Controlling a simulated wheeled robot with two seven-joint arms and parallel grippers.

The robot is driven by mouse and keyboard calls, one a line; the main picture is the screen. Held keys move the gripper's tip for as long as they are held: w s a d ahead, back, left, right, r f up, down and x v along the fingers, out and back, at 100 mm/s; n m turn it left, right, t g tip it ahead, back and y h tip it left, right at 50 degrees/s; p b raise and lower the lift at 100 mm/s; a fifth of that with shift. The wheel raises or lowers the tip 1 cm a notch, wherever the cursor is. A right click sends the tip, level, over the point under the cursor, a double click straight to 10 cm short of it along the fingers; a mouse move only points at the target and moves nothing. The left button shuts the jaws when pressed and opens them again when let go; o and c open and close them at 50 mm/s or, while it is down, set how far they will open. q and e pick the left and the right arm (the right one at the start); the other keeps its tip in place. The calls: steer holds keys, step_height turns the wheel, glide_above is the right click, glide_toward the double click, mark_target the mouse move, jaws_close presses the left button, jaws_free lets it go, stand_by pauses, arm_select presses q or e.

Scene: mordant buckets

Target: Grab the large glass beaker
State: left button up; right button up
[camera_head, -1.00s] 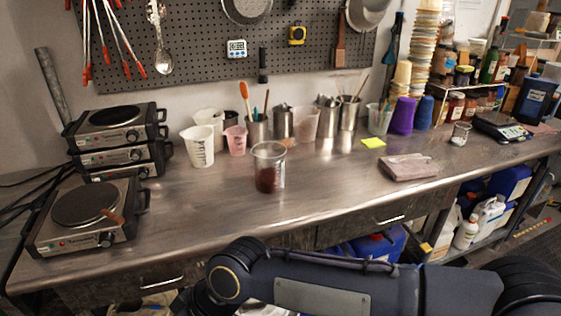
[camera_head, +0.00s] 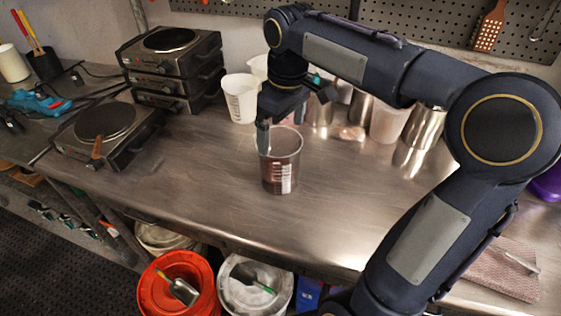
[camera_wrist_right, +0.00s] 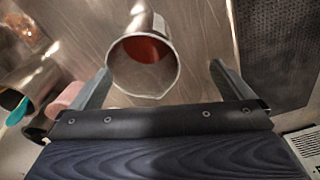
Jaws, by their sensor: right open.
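The large glass beaker (camera_head: 281,172) stands upright on the steel bench, with dark red-brown contents and a white label on its side. My right gripper (camera_head: 264,138) is open and comes down at the beaker's back left rim. In the right wrist view the beaker (camera_wrist_right: 143,62) shows its round rim and reddish inside, between and a little ahead of the open fingers of the right gripper (camera_wrist_right: 155,85). The rim sits nearer the left finger; no grip on it shows. My left gripper is not in view.
Hot plates (camera_head: 103,127) stand at the left, some stacked behind (camera_head: 172,57). A white plastic beaker (camera_head: 240,98) and steel cups (camera_head: 425,127) stand behind the glass beaker. Buckets (camera_head: 180,286) sit below the bench edge. The bench around the beaker's front is clear.

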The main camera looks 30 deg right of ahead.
steer(key=w+d, duration=0.2)
steer(key=w, duration=0.1)
glide_toward(280, 154)
steer(key=shift+n+g, duration=0.3)
steer(key=shift+g, duration=0.1)
steer(key=shift+s+a+f, duration=0.45)
steer(key=shift+s+f, duration=0.1)
steer(key=shift+f, duration=0.35)
steer(key=shift+s+a+f, duration=0.5)
steer(key=shift+s+f, duration=0.1)
steer(key=shift+f, duration=0.25)
steer(key=shift+s+a+f, duration=0.45)
steer(key=shift+s+f, duration=0.1)
steer(key=shift+f, duration=0.35)
steer(key=c, duration=1.1)
